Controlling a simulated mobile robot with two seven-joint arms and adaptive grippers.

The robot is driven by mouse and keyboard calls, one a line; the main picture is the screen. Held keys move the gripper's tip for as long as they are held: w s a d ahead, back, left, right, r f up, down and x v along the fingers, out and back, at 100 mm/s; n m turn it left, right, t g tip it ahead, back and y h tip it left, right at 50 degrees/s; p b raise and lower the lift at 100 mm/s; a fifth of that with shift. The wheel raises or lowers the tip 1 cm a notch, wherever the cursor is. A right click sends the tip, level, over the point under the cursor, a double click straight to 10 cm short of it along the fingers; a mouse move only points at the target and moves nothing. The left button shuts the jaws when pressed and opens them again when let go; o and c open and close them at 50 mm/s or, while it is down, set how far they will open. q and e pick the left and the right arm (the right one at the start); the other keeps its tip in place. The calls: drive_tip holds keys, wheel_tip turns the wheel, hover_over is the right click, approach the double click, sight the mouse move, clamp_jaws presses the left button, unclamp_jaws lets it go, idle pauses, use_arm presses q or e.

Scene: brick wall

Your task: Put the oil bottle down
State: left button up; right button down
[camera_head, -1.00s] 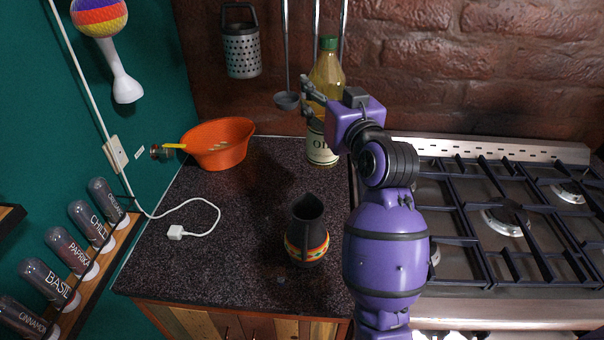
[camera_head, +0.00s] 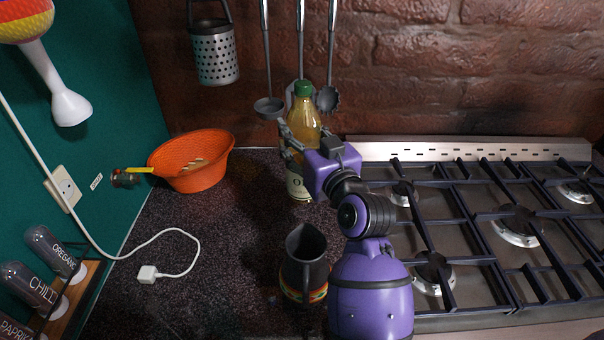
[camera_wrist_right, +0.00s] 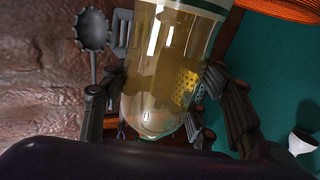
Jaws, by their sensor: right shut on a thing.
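The oil bottle (camera_head: 304,118) has yellow oil, a green cap and a pale label, and it stands upright at the back of the dark countertop (camera_head: 215,225). My right gripper (camera_head: 296,146) is shut around its upper body, below the neck. In the right wrist view the bottle (camera_wrist_right: 168,70) fills the middle, with a finger on each side. The label is partly hidden behind my gripper. The bottle's base appears at or very near the counter; I cannot tell if it touches. My left gripper is not in view.
A black jug (camera_head: 304,262) with a patterned band stands in front of the bottle. An orange colander (camera_head: 192,162) is at the left. A gas stove (camera_head: 480,230) is to the right. Utensils (camera_head: 300,45) hang behind, and a white cable (camera_head: 190,240) lies on the counter.

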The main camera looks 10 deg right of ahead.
drive_tip(key=shift+f, duration=0.35)
drive_tip(key=shift+s+f, duration=0.15)
drive_tip(key=shift+f, duration=0.15)
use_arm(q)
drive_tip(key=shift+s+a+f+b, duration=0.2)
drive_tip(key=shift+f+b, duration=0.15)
use_arm(e)
wheel_tip(320, 180, down, 4)
drive_tip(key=shift+f, duration=0.3)
drive_tip(key=c, duration=1.1)
unclamp_jaws()
drive_tip(key=shift+f, duration=0.2)
drive_tip(key=o, duration=0.4)
drive_tip(key=shift+o, duration=0.2)
